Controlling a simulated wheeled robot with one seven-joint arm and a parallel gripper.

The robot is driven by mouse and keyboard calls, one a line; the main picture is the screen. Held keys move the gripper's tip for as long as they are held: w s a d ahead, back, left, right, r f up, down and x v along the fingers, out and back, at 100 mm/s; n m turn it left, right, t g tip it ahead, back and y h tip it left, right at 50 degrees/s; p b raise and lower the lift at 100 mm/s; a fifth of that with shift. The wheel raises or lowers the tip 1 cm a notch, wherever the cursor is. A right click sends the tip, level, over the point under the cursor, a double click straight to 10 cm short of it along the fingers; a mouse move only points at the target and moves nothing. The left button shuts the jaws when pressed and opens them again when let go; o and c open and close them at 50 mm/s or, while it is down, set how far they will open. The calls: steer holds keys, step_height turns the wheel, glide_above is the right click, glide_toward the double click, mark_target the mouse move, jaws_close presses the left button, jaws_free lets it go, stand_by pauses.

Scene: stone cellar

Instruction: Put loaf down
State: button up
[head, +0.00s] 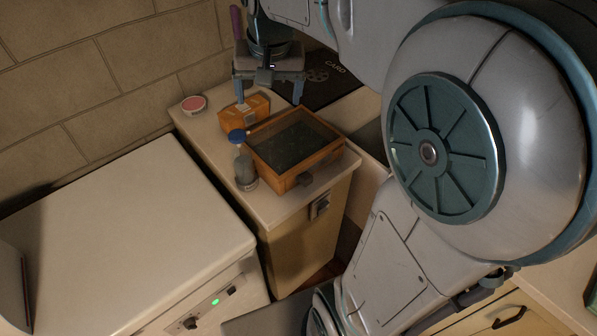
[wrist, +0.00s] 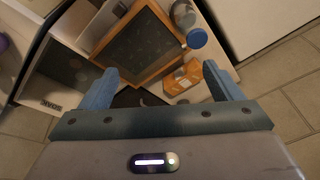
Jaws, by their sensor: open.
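I cannot make out a clear loaf in either view. My gripper (head: 268,92) is open above the back of the counter, its two blue fingers apart and pointing down. In the wrist view, nothing is visibly held between the fingers of my gripper (wrist: 160,70). An orange box (head: 236,115) with a pale label stands on the counter below the gripper. It also shows in the wrist view (wrist: 184,78), near the right finger. A dark patch between the fingers in the wrist view is too dim to identify.
A wooden box with a dark glass lid (head: 335,151) sits on the narrow counter (head: 285,205). A blue-capped jar (head: 245,168) stands beside it. A round pink-topped tin (head: 194,104) lies at the back left. A white appliance (head: 110,225) with a clear top stands at left.

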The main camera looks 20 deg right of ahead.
steer(key=s+f+n+t, duration=0.1)
steer(key=s+f+n, duration=0.2)
steer(key=s+f, duration=0.4)
steer(key=s, duration=0.8)
steer(key=shift+n, duration=0.3)
steer(key=shift+s+a, duration=0.1)
